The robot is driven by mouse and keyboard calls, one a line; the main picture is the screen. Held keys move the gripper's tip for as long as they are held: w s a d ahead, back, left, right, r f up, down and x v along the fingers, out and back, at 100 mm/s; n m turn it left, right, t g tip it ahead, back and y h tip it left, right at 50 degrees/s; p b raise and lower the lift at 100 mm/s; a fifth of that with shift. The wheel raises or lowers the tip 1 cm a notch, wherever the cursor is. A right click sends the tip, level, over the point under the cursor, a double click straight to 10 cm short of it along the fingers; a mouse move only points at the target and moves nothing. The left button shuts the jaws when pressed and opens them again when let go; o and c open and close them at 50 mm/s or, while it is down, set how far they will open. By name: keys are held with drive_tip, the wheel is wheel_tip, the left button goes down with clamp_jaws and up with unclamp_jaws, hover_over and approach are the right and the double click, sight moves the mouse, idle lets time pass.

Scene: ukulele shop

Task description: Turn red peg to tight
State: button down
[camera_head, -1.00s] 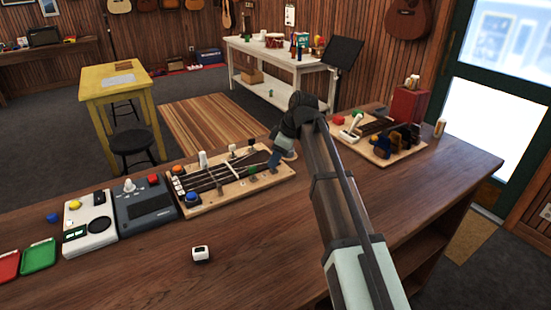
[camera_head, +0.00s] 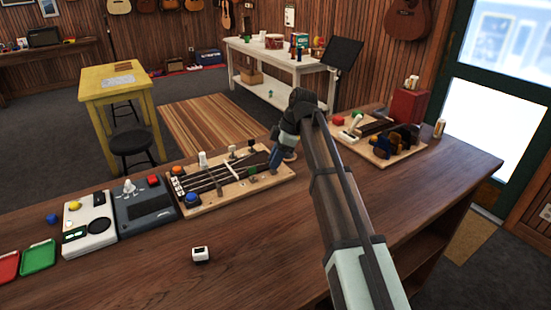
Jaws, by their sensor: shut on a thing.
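A wooden board (camera_head: 186,212) with dark strings and several pegs lies on the counter, left of my arm. A white peg (camera_head: 203,159), a grey-topped peg (camera_head: 232,152) and a small green peg (camera_head: 252,170) stand on it. My gripper (camera_head: 274,163) points down at the board's right end. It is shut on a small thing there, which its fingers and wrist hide. I see no red peg on the visible part of the board, so I cannot tell its angle.
A dark grey device (camera_head: 150,219) and a white device (camera_head: 90,240) stand left of the board. A small white block (camera_head: 200,254) lies in front. A second board with parts (camera_head: 372,153) lies right of my arm. The front counter is mostly clear.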

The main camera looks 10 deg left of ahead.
drive_tip(key=c, duration=0.9)
unclamp_jaws()
drive_tip(key=shift+r, duration=0.15)
drive_tip(key=v, duration=1.3)
drive_tip(key=shift+w+r, duration=0.1)
drive_tip(key=shift+r, duration=0.15)
